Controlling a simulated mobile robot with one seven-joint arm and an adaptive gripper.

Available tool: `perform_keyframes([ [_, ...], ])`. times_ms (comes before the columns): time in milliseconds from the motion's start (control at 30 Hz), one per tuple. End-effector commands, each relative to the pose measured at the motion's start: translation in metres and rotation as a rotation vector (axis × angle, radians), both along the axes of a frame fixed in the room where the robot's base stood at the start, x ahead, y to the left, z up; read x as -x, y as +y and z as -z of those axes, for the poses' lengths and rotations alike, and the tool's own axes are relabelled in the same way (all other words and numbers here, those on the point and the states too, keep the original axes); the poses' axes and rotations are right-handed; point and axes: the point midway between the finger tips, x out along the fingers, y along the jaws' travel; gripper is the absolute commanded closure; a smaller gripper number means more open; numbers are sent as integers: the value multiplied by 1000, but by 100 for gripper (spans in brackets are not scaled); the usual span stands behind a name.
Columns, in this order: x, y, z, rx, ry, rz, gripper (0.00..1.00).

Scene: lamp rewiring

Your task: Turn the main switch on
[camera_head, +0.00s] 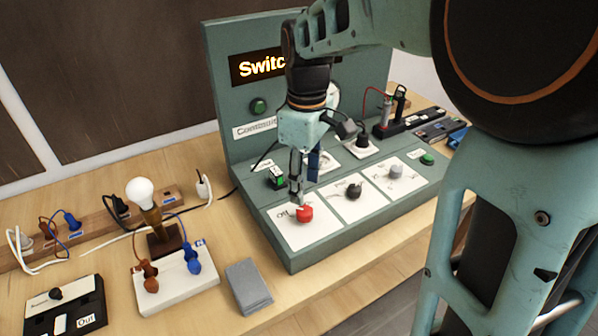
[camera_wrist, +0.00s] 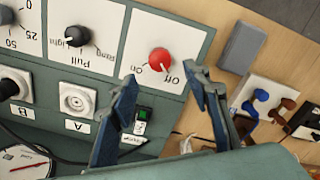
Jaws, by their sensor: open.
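The red knob (camera_head: 304,214) is the main switch. It sits on a white plate at the front left corner of the green console's sloping top. In the wrist view the red knob (camera_wrist: 160,58) has the words On and Off beside it, upside down; I cannot tell surely which its pointer marks. My gripper (camera_head: 298,199) points down just above and behind the knob. In the wrist view my gripper (camera_wrist: 160,75) is open and empty, its fingertips apart with the knob lying beyond the gap between them. No contact with the knob shows.
A black knob (camera_head: 353,191) and a grey knob (camera_head: 396,171) stand to the right of the red one. A green-lit switch (camera_head: 277,179) is close behind my fingers. A lamp (camera_head: 140,191), a white terminal block (camera_head: 176,283) and a grey box (camera_head: 248,285) are at left.

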Motion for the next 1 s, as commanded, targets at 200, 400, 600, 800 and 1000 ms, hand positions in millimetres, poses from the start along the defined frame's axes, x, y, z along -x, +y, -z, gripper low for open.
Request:
perform_keyframes([
  [200, 1, 0, 43, 0, 4, 1, 56],
  [400, 0, 0, 67, -1, 1, 2, 56],
  [600, 0, 0, 74, -1, -1, 2, 56],
  [800, 0, 0, 74, -1, -1, 3, 57],
  [1000, 0, 0, 74, -1, -1, 3, 79],
])
